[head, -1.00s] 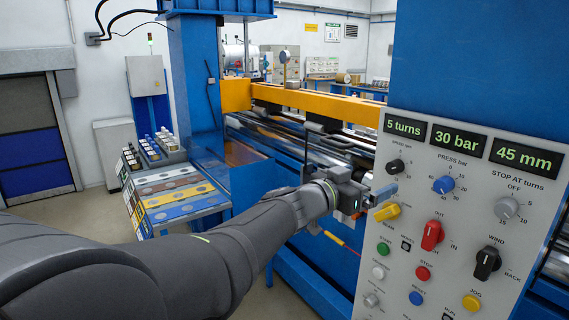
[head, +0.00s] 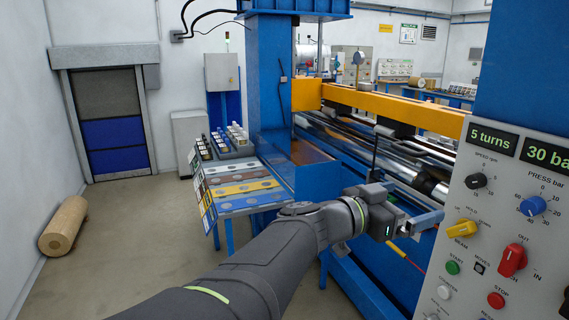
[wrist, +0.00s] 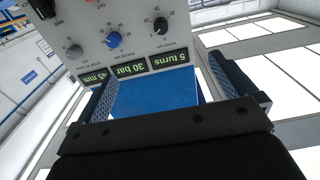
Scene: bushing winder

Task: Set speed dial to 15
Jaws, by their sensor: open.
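The speed dial (head: 476,181) is a small black knob at the upper left of the light grey control panel (head: 455,205), under the "5 turns" display. I cannot read its setting for sure. In the wrist view the panel is upside down, and the black speed dial (wrist: 161,25) shows beyond the fingers. My gripper (head: 430,220) is open and empty, left of and a little below the dial, apart from it. In the wrist view my gripper (wrist: 165,80) has its two blue-grey fingers spread, with nothing between them but background.
The blue press knob (head: 533,206), yellow beam lever (head: 462,229), red lever (head: 512,260) and green start button (head: 453,267) sit close around the dial. The yellow beam (head: 395,105) and rollers lie behind my arm. A wooden roll (head: 63,226) lies on the floor at left.

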